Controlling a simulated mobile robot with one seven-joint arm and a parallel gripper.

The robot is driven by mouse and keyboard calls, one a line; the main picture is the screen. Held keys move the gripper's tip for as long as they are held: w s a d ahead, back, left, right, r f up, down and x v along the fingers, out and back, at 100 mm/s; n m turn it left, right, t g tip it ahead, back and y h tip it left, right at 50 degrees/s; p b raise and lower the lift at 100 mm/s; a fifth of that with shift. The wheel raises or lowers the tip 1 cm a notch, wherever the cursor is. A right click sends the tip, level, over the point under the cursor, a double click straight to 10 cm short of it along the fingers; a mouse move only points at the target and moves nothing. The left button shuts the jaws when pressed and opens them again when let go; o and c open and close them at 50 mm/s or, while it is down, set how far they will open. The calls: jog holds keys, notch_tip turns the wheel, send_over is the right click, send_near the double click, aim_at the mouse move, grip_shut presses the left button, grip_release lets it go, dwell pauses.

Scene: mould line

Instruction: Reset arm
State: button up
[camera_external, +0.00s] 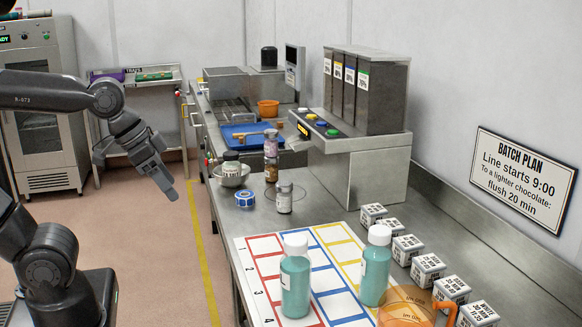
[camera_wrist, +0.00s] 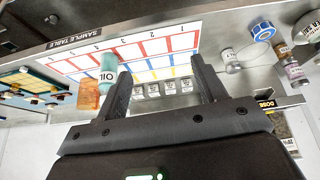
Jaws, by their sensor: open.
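My gripper (camera_external: 166,180) hangs over the floor to the left of the steel bench (camera_external: 216,217), clear of everything and pointing down and to the right. In the wrist view my gripper (camera_wrist: 163,88) shows its two dark fingers spread apart, with nothing held between them. Two teal bottles with white caps, a near one (camera_external: 295,282) and a far one (camera_external: 375,270), stand on the sheet with coloured grids (camera_external: 262,243) at the front of the bench. One teal bottle also shows beyond the left finger in the wrist view (camera_wrist: 108,72).
Several white labelled cubes (camera_external: 407,249) line the bench's right side. Small jars (camera_external: 284,198), a blue tape roll (camera_external: 245,199) and a metal bowl (camera_external: 231,174) stand mid-bench, before a dispenser (camera_external: 367,95). An amber jug (camera_external: 405,305) is at the front. Floor left of the bench is open.

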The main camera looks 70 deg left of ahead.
jog(key=s, duration=0.1)
jog(key=s+d+f, duration=0.1)
jog(key=s+d, duration=0.1)
jog(key=shift+f+m, duration=0.25)
jog(key=shift+m, duration=0.15)
